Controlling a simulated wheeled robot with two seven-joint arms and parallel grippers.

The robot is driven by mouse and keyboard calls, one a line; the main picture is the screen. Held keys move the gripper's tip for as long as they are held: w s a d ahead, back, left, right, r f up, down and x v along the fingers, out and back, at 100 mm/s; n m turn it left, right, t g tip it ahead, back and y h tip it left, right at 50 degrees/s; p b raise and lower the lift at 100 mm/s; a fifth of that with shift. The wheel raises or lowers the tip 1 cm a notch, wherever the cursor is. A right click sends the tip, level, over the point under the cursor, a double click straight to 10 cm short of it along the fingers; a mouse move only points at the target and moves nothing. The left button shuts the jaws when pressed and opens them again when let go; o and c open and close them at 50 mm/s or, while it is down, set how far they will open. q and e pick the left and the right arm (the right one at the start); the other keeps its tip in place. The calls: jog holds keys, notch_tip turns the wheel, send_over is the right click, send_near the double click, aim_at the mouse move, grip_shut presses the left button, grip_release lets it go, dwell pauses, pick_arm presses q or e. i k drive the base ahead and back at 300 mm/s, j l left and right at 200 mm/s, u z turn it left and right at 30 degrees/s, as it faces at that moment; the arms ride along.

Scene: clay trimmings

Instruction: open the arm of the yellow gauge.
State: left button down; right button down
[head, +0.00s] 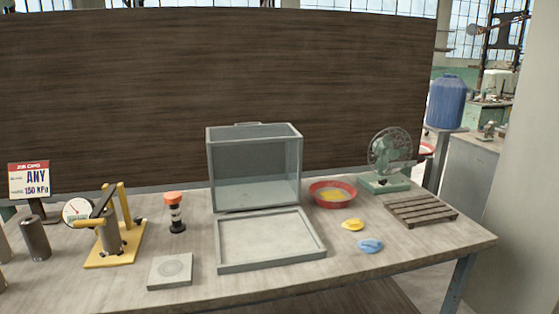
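The yellow gauge (131,250) stands at the left of the table, with a flat yellow base and a yellow upright. A round white dial (76,210) shows at its left side. A grey cylinder (110,238) stands upright on the base. A dark arm (103,205) slants across above the cylinder, and a yellow bar (88,223) sticks out to the left by it. I cannot tell exactly how far the arm is swung. Neither of my grippers is in view.
Dark cylinders (36,238) and a sign (29,181) stand left of the gauge. An orange-topped black post (176,212) and a grey slab (171,270) are to its right. Further right are a clear box (254,170), tray (222,247), red bowl (313,195), fan and slatted rack (421,209).

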aim_at(93, 221)
jog(key=j+u, duration=0.8)
jog(key=u, duration=0.15)
jog(key=j+u, duration=0.2)
jog(key=j, duration=0.15)
